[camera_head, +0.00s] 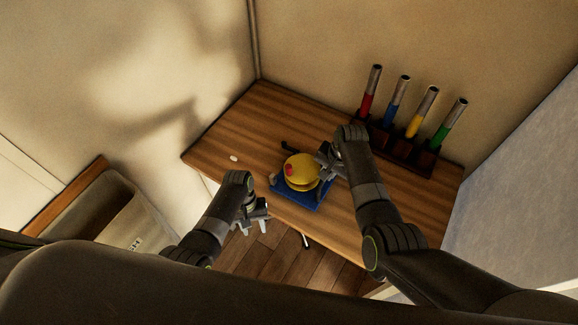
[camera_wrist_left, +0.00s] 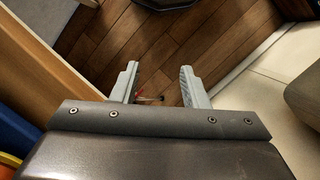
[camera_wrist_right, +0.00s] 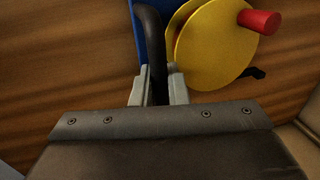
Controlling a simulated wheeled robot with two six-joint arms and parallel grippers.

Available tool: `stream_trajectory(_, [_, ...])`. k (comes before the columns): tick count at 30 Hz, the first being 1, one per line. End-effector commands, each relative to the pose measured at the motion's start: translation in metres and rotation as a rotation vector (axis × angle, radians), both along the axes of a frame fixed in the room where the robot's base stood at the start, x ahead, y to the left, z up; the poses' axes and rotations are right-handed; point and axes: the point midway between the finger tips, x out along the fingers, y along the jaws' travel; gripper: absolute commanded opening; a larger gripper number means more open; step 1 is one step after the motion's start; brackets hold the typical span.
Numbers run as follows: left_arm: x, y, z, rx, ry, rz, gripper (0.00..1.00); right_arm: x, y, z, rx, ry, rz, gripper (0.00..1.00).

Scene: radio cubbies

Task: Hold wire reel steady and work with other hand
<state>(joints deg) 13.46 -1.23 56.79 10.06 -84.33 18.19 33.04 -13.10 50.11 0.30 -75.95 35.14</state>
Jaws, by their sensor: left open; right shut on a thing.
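The wire reel (camera_head: 301,169) is a yellow spool with a red knob, on a blue base (camera_head: 284,195) at the table's front edge. My right gripper (camera_head: 326,160) is at the reel's right side. In the right wrist view, my right gripper (camera_wrist_right: 157,78) is shut on a dark curved bar (camera_wrist_right: 152,40) beside the yellow reel (camera_wrist_right: 212,50). The red knob (camera_wrist_right: 259,21) sticks out on the reel's far side. My left gripper (camera_head: 255,217) is open and empty, in front of the table edge. The left wrist view shows its jaws apart (camera_wrist_left: 158,72) above the floor.
A dark rack (camera_head: 400,146) holds red, blue, yellow and green handled tools at the table's back right. A small white object (camera_head: 234,158) lies on the left part of the wooden table (camera_head: 225,135). A bin (camera_head: 125,225) stands at lower left. The table's left part is mostly clear.

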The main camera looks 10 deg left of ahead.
Motion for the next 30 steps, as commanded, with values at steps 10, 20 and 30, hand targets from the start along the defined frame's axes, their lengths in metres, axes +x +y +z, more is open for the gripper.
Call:
stream_trajectory(10, [0.129,-0.061,0.168,0.145,-0.167,0.35,0.41,0.001,0.0,0.001,0.001,-0.003,0.0,0.0])
stream_trajectory(20, [0.155,-0.076,0.229,0.186,-0.241,0.546,0.41,0.001,0.0,0.001,0.001,-0.003,0.0,0.0])
stream_trajectory(30, [0.157,-0.078,0.178,0.189,-0.237,0.549,0.41,0.001,0.001,0.001,0.001,-0.003,0.001,0.0])
